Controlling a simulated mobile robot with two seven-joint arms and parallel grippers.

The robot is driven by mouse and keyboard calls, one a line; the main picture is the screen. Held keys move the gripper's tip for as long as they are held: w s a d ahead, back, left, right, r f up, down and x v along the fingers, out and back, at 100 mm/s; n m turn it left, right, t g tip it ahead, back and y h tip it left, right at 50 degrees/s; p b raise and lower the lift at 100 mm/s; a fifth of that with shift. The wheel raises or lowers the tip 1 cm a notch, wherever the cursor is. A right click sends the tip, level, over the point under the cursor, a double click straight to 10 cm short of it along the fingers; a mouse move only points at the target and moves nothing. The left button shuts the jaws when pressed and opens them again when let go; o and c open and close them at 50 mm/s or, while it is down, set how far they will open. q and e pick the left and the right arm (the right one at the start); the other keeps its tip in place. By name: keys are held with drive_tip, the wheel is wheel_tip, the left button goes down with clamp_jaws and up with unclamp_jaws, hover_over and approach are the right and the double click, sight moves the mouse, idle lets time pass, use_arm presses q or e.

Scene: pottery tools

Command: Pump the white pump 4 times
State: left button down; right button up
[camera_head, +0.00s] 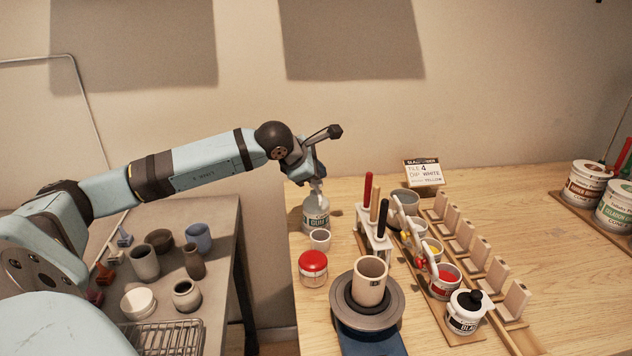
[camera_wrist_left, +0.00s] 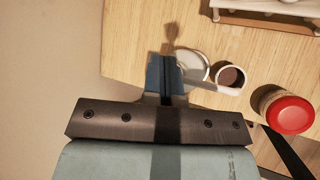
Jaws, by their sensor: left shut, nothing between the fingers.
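The white pump bottle (camera_head: 316,215) stands upright at the left end of the wooden table, with a label on its front. My left gripper (camera_head: 319,176) is shut with nothing between its fingers and points down just over the pump's top. In the left wrist view the shut fingers (camera_wrist_left: 166,75) cover most of the pump, and part of the white bottle (camera_wrist_left: 193,66) shows beside them. Whether the fingertips touch the pump head cannot be told. A small cup (camera_head: 320,240) stands right in front of the bottle, and its dark inside shows in the wrist view (camera_wrist_left: 230,76). My right gripper is not in view.
A red-lidded jar (camera_head: 313,266) stands in front of the small cup. A tool rack (camera_head: 375,232) with upright handles is to the right, and a beige cup (camera_head: 369,282) sits on a wheel. A card sign (camera_head: 424,174) stands behind. A lower table with pots is at left.

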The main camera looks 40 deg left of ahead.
sight(317, 182)
use_arm(q)
drive_tip(key=shift+r, duration=0.45)
wheel_tip(317, 182, up, 4)
drive_tip(key=shift+f+p, duration=0.25)
drive_tip(key=shift+p, duration=0.5)
drive_tip(key=shift+r, duration=0.8)
